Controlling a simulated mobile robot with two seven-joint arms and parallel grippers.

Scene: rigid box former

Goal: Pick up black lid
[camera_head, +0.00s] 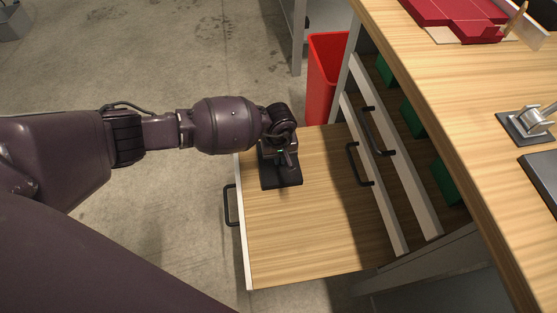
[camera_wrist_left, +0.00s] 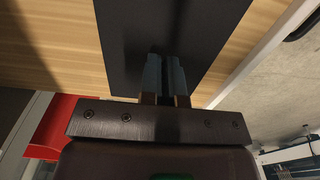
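The black lid (camera_head: 283,180) is a flat dark rectangle in the open wooden drawer, near the drawer's front. In the left wrist view the lid (camera_wrist_left: 125,40) fills the upper middle, with wood showing on both sides. My left gripper (camera_head: 288,160) is over the lid and hides part of it. In the wrist view its two fingers (camera_wrist_left: 165,62) are close together with a narrow dark gap, pointing at the lid. I cannot tell whether they touch the lid or hold a part of it. My right gripper is not in view.
The pulled-out drawer (camera_head: 320,235) has a black handle (camera_head: 230,204) and is otherwise bare. A workbench (camera_head: 460,110) stands to the right, bearing a red item (camera_head: 465,15) and a metal fixture (camera_head: 534,122). A red bin (camera_head: 324,75) is behind the drawer. Open floor lies left.

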